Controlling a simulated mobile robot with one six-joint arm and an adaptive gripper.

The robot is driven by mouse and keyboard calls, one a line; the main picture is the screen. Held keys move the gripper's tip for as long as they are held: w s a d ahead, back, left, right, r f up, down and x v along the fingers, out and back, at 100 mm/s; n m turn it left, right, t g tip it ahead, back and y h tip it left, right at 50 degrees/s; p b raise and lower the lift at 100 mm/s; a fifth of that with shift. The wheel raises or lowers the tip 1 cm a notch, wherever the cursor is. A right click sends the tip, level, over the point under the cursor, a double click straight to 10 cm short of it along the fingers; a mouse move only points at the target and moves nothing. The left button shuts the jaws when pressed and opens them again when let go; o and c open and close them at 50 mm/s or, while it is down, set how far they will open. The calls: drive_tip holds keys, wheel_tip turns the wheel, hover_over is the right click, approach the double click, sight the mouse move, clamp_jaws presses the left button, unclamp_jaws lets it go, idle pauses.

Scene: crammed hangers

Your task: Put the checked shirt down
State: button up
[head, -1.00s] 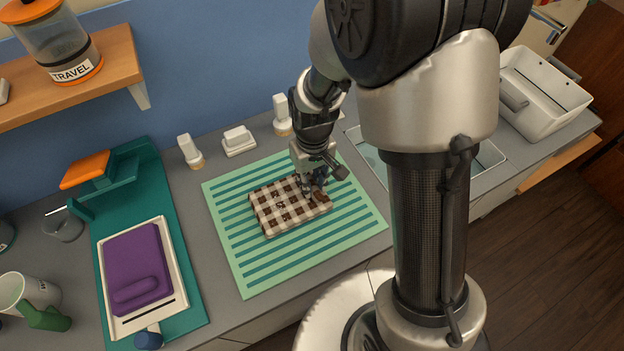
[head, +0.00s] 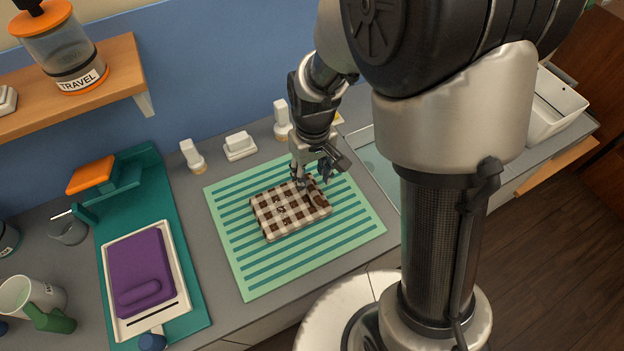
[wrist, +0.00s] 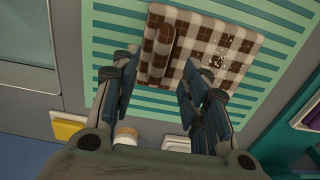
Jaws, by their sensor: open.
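The checked shirt (head: 283,212), brown and white and folded into a flat block, lies on the green striped mat (head: 245,269). A rolled or raised fold of the same check runs along its right side. It also shows in the wrist view (wrist: 208,48), with the raised fold (wrist: 160,54) at its left. My gripper (head: 312,184) is just above the shirt's far right part. In the wrist view my gripper (wrist: 155,88) has its fingers spread apart with nothing between them. The shirt lies beyond the fingertips, and a small gap seems to part them.
A purple folded cloth (head: 141,264) lies on a white tray on a teal board (head: 196,296) at the left. White stoppered items (head: 240,145) stand behind the mat. A sink (head: 377,165) is at the right. A shelf (head: 118,68) hangs upper left.

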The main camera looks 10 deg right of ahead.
drive_tip(key=s+d+r+m+t+p, duration=0.1)
drive_tip(key=s+d+r, duration=0.15)
drive_tip(key=r, duration=0.65)
drive_tip(key=s+d+r+t+p, duration=0.1)
drive_tip(key=s+r, duration=0.2)
drive_tip(key=r, duration=0.5)
drive_tip(key=s+d+r+m+t, duration=0.2)
drive_tip(key=s+r, duration=0.3)
drive_tip(key=s, duration=0.6)
drive_tip(key=shift+d+r+t, duration=0.15)
drive_tip(key=shift+r+t, duration=0.05)
drive_tip(key=shift+t, duration=0.1)
